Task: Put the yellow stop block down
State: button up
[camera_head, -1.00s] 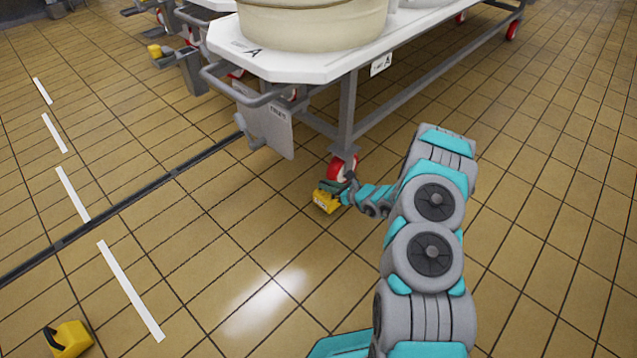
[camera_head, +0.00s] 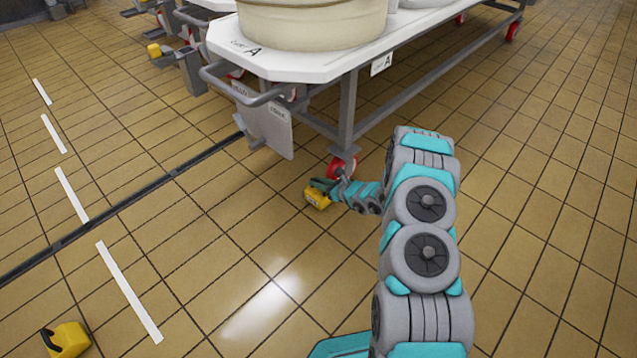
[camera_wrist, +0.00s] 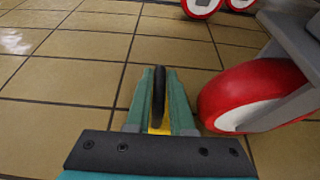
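The yellow stop block (camera_head: 317,200) is at the end of my arm, close to the floor beside the front red caster (camera_head: 342,167) of cart A. In the wrist view, the two teal fingers of my gripper (camera_wrist: 160,85) are closed around its black handle (camera_wrist: 158,97). Only a sliver of the yellow body (camera_wrist: 158,130) shows between the fingers there. The red caster (camera_wrist: 250,97) stands just right of my fingers, with a narrow gap. I cannot tell whether the block touches the floor.
Cart A (camera_head: 290,66) carries a large pale vat (camera_head: 312,22) and has a hanging plate (camera_head: 265,122) at its front. Another yellow block (camera_head: 67,340) sits at the lower left, near white floor dashes (camera_head: 130,290). A third yellow piece (camera_head: 154,50) shows farther back. The tiled floor left of the caster is clear.

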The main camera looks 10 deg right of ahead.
jog(key=o, duration=0.4)
jog(key=shift+r, duration=0.1)
